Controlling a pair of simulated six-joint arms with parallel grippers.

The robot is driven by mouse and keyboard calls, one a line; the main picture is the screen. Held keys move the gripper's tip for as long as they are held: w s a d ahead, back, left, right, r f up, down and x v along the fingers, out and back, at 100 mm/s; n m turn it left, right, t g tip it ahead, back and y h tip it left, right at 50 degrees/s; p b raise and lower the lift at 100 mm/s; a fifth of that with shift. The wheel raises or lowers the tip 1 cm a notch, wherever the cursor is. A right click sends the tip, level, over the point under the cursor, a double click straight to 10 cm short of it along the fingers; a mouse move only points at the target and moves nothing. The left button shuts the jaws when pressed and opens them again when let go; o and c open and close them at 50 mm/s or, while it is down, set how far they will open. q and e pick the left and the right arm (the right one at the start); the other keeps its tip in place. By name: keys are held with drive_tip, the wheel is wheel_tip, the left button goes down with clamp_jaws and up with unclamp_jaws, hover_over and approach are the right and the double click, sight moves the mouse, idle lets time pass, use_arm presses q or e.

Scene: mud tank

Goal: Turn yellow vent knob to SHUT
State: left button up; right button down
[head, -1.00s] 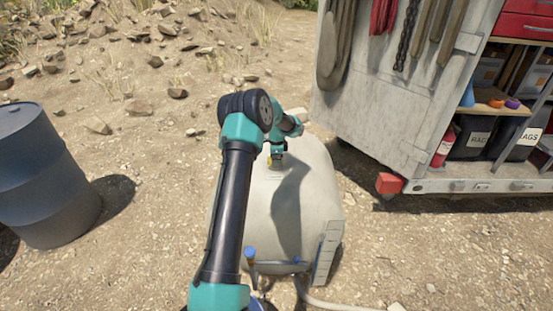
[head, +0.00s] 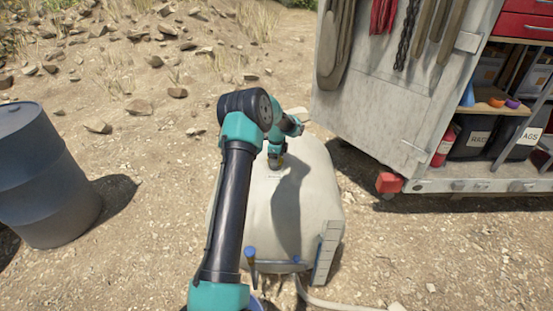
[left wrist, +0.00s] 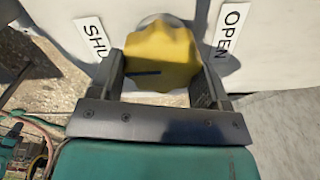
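The yellow vent knob (left wrist: 160,58) is on the pale tank (head: 315,185). In the left wrist view it has a lobed rim and a dark line pointing left. A SHUT label (left wrist: 94,38) is at its upper left and an OPEN label (left wrist: 232,28) at its upper right. My left gripper (left wrist: 160,70) is at the knob with one finger on each side. The knob nearly fills the space between them; whether they press on it is unclear. In the head view the left gripper (head: 276,161) is over the tank top and mostly hides the knob. My right gripper is not in view.
A blue-grey barrel (head: 40,175) stands at the left. A grey cabinet door (head: 385,95) and stocked shelves (head: 500,100) are at the right. A blue-handled valve (head: 250,253) and a hose (head: 340,304) are at the tank's near end. Gravelly ground surrounds it.

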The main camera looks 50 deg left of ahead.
use_arm(q)
drive_tip(key=o, duration=0.4)
drive_tip(key=shift+r, duration=0.15)
wheel_tip(320, 180, up, 17)
drive_tip(key=shift+r, duration=0.1)
idle(0.5)
idle(0.4)
